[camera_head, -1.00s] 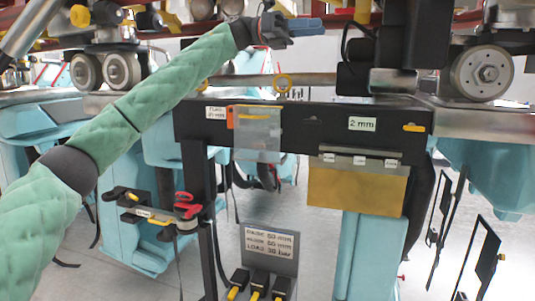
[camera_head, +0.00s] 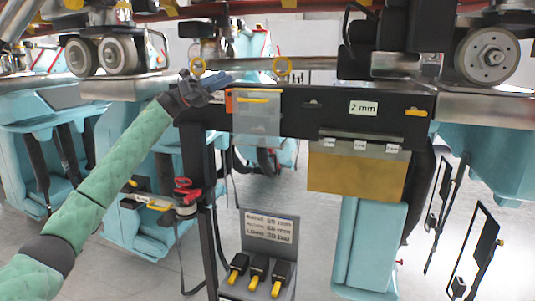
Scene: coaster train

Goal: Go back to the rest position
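My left arm, in a green quilted sleeve, comes in from the lower left. My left gripper (camera_head: 206,85) is dark with blue-grey fingers and points right. It is at the left end of the black rail, near the clear pouch with an orange edge (camera_head: 256,115). Its fingers are small and seen edge-on, so I cannot tell whether they are open or shut, and I see nothing clearly held in them. My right gripper and arm are out of view.
A black rail (camera_head: 300,118) with a "2 mm" label crosses the middle, with a brass plate (camera_head: 355,178) hanging below. Red-handled tools (camera_head: 185,190) sit on a bracket at left. Black, yellow-tipped tools (camera_head: 257,270) stand below a sign. Train wheels (camera_head: 485,58) are above.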

